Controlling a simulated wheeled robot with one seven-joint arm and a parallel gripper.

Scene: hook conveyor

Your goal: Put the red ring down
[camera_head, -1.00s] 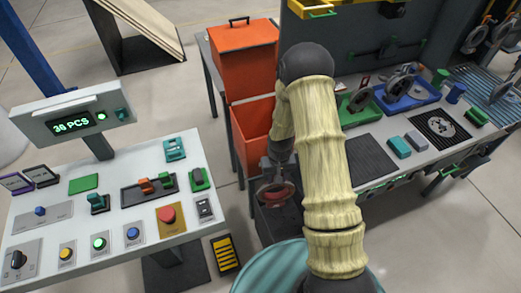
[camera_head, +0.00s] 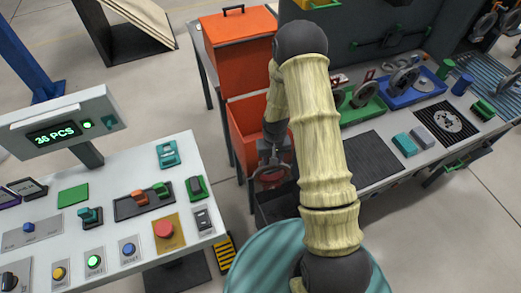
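The red ring (camera_head: 271,176) is at the end of my arm, below my gripper (camera_head: 271,160), just in front of the orange bin. A dark grey rim shows around it. My gripper seems shut on the ring, though its fingertips are small and partly dark. The ring hangs over a dark box (camera_head: 272,205) low on the floor side; whether it touches the box cannot be told. My arm hides part of the area to the right of the ring.
An open orange bin (camera_head: 243,142) stands behind the ring, with a closed orange box (camera_head: 240,45) above it. A workbench with a black mat (camera_head: 372,158), green tray (camera_head: 372,112) and blue tray (camera_head: 425,92) lies right. A control panel (camera_head: 115,215) stands left.

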